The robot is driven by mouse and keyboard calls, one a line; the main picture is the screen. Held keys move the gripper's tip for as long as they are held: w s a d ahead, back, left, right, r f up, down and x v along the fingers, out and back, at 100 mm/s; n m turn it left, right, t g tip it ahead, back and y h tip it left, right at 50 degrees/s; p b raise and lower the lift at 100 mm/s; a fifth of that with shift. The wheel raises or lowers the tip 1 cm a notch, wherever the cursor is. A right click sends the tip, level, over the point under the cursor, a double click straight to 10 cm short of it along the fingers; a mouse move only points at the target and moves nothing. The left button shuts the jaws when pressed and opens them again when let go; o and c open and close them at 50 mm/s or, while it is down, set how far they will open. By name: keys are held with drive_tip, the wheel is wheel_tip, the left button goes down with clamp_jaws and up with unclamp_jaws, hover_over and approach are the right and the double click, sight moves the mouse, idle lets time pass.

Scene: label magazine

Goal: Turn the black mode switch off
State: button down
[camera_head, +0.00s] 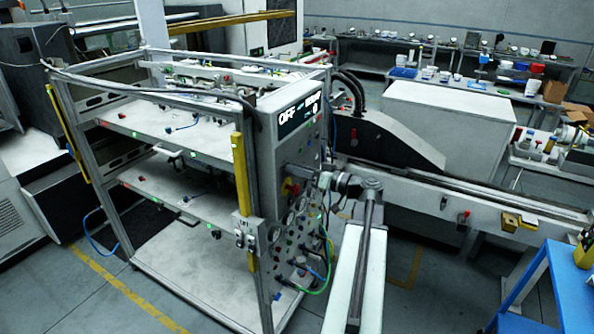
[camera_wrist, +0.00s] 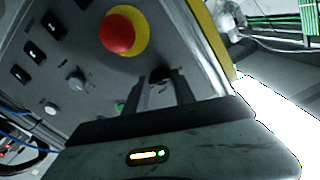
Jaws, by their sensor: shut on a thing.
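The control panel (camera_head: 272,165) is a grey upright face on the end of a metal rack. My gripper (camera_wrist: 160,80) reaches that panel in the wrist view, just below the red and yellow emergency stop. It is shut on a small dark knob (camera_wrist: 158,74), which looks like the black mode switch and is mostly hidden between the fingers. Its pointing direction cannot be read. In the head view, my gripper (camera_head: 305,172) meets the panel from the right, and the switch itself cannot be made out there.
The red emergency stop (camera_wrist: 117,34) on its yellow disc is close above my fingers. A grey knob (camera_wrist: 75,82), black rocker switches (camera_wrist: 35,52) and a green button (camera_wrist: 120,107) are to the left. A lit display reading OFF (camera_head: 288,117) tops the panel. Cables (camera_head: 325,262) hang below.

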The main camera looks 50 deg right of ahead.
drive_tip(key=shift+f+n, duration=0.1)
drive_tip(key=shift+n, duration=0.2)
drive_tip(key=c, duration=1)
unclamp_jaws()
drive_tip(key=shift+c, duration=0.2)
drive_tip(key=shift+s, duration=0.1)
drive_tip(key=v, duration=0.7)
drive_tip(key=shift+s, duration=0.35)
